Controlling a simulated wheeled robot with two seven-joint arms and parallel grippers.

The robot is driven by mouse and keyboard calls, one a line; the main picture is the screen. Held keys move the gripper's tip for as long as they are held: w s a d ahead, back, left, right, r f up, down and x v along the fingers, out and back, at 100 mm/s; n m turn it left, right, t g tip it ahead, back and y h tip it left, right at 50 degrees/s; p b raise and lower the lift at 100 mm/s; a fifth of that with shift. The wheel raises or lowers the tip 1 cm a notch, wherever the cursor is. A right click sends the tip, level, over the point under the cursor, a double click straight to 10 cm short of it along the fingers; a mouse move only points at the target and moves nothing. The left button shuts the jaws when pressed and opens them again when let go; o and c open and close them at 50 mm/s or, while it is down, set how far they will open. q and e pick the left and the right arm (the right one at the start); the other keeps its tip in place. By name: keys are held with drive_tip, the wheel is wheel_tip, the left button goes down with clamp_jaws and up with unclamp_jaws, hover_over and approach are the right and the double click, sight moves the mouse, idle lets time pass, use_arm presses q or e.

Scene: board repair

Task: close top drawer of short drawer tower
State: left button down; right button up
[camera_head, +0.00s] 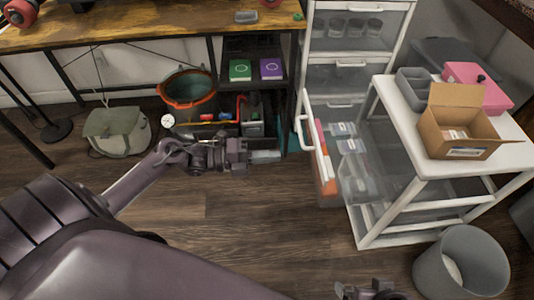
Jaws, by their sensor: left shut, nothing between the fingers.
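The short drawer tower (400,197) stands at the right, with a white top and frame and clear sides. Its top drawer (362,150) is pulled out to the left, and its white handle (303,135) is at the drawer's left end. Folders and small packets show inside the drawer. My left gripper (246,155) is shut and empty, to the left of the handle and apart from it. My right gripper (368,291) shows only in part at the bottom edge; I cannot tell whether it is open.
A tall drawer tower (357,47) stands behind the open drawer. An open cardboard box (452,149), a pink box and a grey bin rest on the white top. A grey waste bin (461,266) is at the lower right.

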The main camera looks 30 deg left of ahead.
sight(319, 154)
use_arm(q)
drive_tip(key=x, duration=0.9)
drive_tip(key=shift+w+d+b, duration=0.2)
drive_tip(key=shift+d+b, duration=0.05)
drive_tip(key=shift+b, duration=0.1)
drive_tip(key=shift+d, duration=0.1)
use_arm(e)
drive_tip(key=shift+w+a+f, duration=0.1)
drive_tip(key=shift+w+a, duration=0.05)
drive_tip(key=shift+a, duration=0.3)
